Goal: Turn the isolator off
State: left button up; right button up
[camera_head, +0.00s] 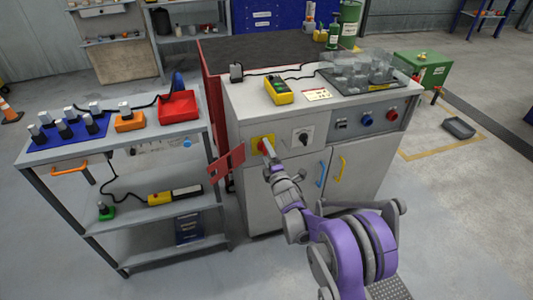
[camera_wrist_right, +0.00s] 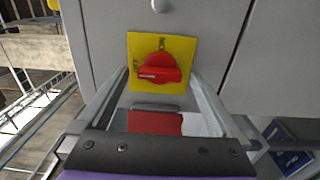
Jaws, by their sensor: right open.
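The isolator is a red rotary knob (camera_wrist_right: 158,69) on a yellow plate (camera_wrist_right: 175,45) on the front of the grey cabinet. In the wrist view its handle lies roughly level, with a white mark on its left half towards the letters OFF; ON is at the top. In the head view the yellow plate (camera_head: 256,143) is partly covered by my right gripper (camera_head: 268,148). My right gripper is open, its two fingers spread either side of the knob (camera_wrist_right: 160,90). I cannot tell whether they touch it. My left gripper is not in view.
A black rotary switch (camera_head: 303,137) is right of the isolator. A red plate (camera_head: 227,162) sticks out to its left. A grey shelf unit (camera_head: 150,218) stands left.

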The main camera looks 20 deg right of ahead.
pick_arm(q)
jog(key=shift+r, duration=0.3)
pick_arm(e)
jog(key=s, duration=1)
jog(key=shift+s+d, duration=0.15)
jog(key=shift+s, duration=0.05)
jog(key=s+a+f+m+g, duration=0.1)
jog(key=s+m+g, duration=0.7)
jog(key=s, duration=1)
jog(key=s+a+f+m+g, duration=0.15)
jog(key=s+m+g, duration=0.35)
jog(key=s+m, duration=0.95)
pick_arm(q)
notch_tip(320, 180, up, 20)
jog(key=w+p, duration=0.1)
jog(key=p, duration=1.7)
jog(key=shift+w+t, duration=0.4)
pick_arm(e)
notch_tip(320, 180, up, 20)
jog(key=s+n, duration=0.2)
jog(key=n, duration=0.2)
jog(key=shift+s+a+r+h, duration=0.2)
jog(key=shift+s+h, duration=0.1)
